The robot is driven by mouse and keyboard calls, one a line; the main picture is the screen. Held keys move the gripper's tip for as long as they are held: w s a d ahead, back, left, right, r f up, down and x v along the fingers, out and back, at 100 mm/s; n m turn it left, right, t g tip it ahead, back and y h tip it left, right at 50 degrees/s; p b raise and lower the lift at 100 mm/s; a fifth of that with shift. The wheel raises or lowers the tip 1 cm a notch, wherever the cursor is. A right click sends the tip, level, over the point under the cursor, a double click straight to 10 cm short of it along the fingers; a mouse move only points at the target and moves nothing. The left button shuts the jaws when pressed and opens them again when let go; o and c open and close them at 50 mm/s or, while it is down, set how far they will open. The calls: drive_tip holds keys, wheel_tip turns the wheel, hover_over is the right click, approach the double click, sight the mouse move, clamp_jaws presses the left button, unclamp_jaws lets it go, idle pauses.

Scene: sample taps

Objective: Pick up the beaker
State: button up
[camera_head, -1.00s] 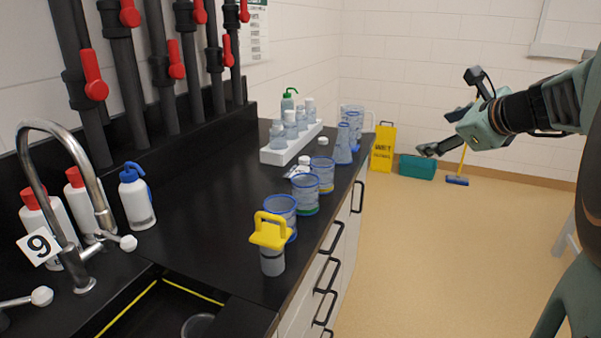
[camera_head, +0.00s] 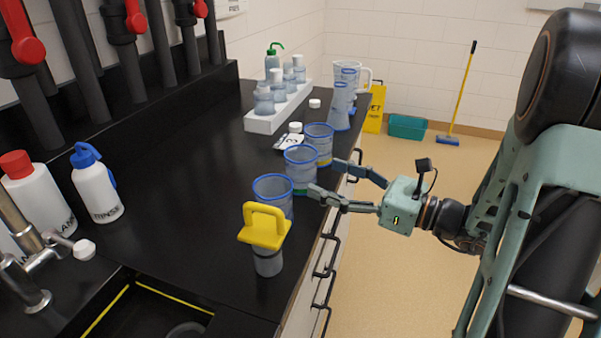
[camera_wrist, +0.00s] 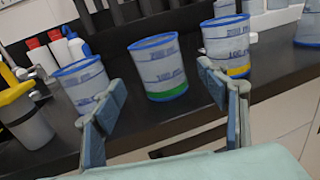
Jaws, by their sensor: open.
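Three blue-rimmed clear beakers stand in a row along the counter's front edge. The middle beaker (camera_head: 301,170) has a green band at its base; it also shows in the wrist view (camera_wrist: 162,70). The far beaker (camera_head: 318,140) has a yellow band, and shows at right in the wrist view (camera_wrist: 228,42). The near beaker (camera_head: 272,192) is partly hidden behind a yellow-handled container (camera_head: 265,235); its band is hidden. My gripper (camera_head: 326,177) is open and empty at the counter edge, pointing at the middle beaker, which appears between the fingers (camera_wrist: 160,78) in the wrist view.
A numbered card (camera_head: 289,142) lies by the far beaker. Drawer handles (camera_head: 327,257) project below the edge. The counter's middle is clear.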

sight(315, 176)
drive_tip(key=x, duration=0.2)
drive_tip(key=b+x, duration=0.1)
drive_tip(key=x, duration=0.3)
drive_tip(key=shift+a+f, duration=0.1)
drive_tip(key=shift+f, duration=0.25)
drive_tip(key=shift+w+a, duration=0.4)
drive_tip(key=shift+a, duration=0.05)
drive_tip(key=shift+c, duration=0.5)
drive_tip(key=c, duration=1)
drive_tip(key=shift+r, duration=0.2)
